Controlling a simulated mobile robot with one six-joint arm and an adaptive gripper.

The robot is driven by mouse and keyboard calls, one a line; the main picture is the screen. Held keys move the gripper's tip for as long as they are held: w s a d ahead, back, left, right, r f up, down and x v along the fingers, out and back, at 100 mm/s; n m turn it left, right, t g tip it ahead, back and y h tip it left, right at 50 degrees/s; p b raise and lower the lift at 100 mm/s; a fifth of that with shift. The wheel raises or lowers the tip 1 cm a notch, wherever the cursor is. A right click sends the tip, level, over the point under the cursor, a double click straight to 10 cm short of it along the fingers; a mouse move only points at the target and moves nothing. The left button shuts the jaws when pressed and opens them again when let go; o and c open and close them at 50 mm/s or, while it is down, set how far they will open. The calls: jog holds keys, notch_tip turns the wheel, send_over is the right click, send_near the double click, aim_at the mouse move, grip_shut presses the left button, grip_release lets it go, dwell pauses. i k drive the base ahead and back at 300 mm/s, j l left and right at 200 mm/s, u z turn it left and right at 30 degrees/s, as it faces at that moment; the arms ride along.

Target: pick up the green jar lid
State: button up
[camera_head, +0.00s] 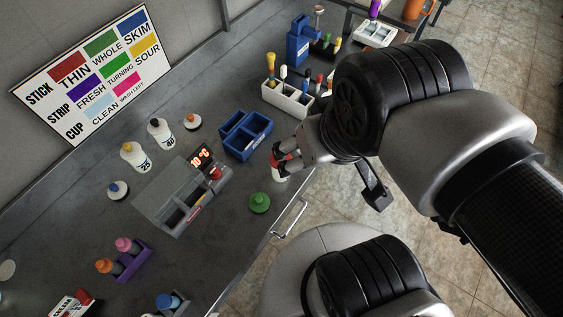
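The green jar lid (259,203) lies on the dark grey counter near its front edge, just right of the grey unit with the red display. Nothing covers it. My gripper (280,158) is above and to the right of the lid in the picture, apart from it. Its fingertips are at a small white thing with red at its top (279,174). The fingers are small and partly overlap this thing, so I cannot tell whether they hold it or how far they are open.
The grey unit (165,205) reads 10°C. A blue open bin (246,137) and a white rack (287,100) stand farther back. White bottles (133,157) stand at the left. A purple holder (133,265) is nearer. A metal rail (290,218) runs along the counter's front edge.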

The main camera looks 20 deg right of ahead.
aim_at(259, 202)
jog(key=k+j+z, duration=0.4)
jog(key=k+z, duration=0.35)
jog(key=k+j+z, duration=0.1)
jog(key=k+z, duration=0.3)
